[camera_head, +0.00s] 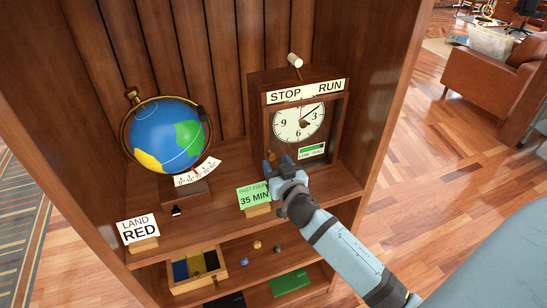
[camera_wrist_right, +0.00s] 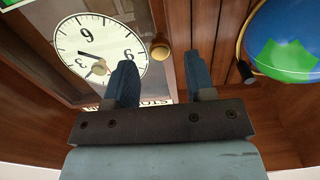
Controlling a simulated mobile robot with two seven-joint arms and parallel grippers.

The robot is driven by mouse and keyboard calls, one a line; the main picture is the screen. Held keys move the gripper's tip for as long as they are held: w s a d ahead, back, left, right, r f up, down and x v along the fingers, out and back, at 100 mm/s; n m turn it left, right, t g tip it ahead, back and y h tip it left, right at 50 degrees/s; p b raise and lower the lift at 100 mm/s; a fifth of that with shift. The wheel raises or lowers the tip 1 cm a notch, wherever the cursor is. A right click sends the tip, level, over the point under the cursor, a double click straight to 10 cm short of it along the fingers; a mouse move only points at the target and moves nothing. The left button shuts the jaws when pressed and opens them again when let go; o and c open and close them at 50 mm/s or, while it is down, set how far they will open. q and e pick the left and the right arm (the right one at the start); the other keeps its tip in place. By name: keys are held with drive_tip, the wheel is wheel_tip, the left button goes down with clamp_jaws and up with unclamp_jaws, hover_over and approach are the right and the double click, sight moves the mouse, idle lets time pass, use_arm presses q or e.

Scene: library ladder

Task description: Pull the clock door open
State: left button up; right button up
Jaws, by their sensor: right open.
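The wooden clock (camera_head: 254,115) stands on the upper shelf, with a white dial (camera_head: 299,122) behind its framed front door, which looks closed. A small brass knob (camera_wrist_right: 160,48) sits on the door's edge; in the head view it is a small spot (camera_head: 271,156) just above my right gripper. My right gripper (camera_head: 277,163) is open and empty in front of the clock's lower left. In the wrist view its two blue fingers (camera_wrist_right: 160,64) point at the door, with the knob showing between their tips. I cannot tell whether the fingers reach around it. My left gripper is not in view.
A globe (camera_head: 165,135) on a stand is left of the clock. A green "35 MIN" card (camera_head: 254,196) stands close beside my right gripper, and a "LAND RED" card (camera_head: 138,230) is at left. The cabinet's right side wall (camera_head: 385,90) is near the clock. A small tray (camera_head: 197,268) is below.

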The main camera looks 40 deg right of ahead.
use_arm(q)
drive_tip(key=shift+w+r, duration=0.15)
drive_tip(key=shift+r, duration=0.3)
use_arm(e)
drive_tip(key=shift+x, duration=1.25)
clamp_jaws()
drive_tip(key=shift+s, duration=0.1)
